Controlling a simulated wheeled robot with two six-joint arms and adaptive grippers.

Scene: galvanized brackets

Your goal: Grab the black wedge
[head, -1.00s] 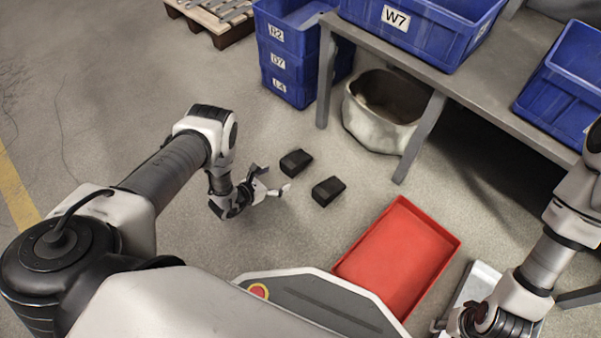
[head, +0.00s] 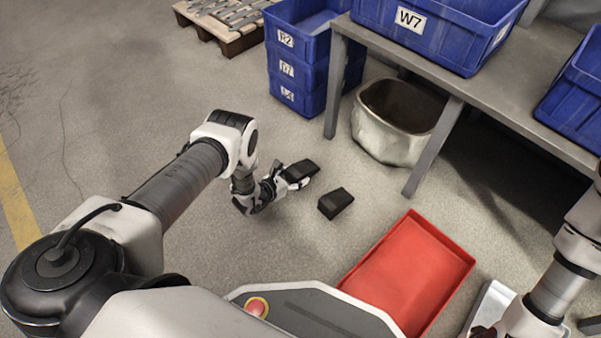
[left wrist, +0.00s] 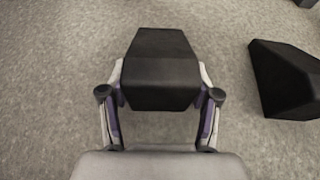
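A black wedge (head: 303,169) is between the fingers of my left gripper (head: 296,178), in the middle of the head view. In the left wrist view the same wedge (left wrist: 160,72) fills the space between the fingers, which press against both its sides, so the left gripper (left wrist: 160,100) is shut on it. Whether it touches the floor is hard to tell. A second black wedge (head: 336,203) lies on the floor just to the right; it also shows at the right of the left wrist view (left wrist: 285,78). My right gripper's fingers are outside the head view.
A red tray (head: 408,275) lies on the floor at the lower right. A grey bench (head: 480,105) with blue bins, a whitish tub (head: 385,143) under it and stacked blue crates (head: 297,72) stand behind. A pallet (head: 240,37) is at the back. Floor at left is clear.

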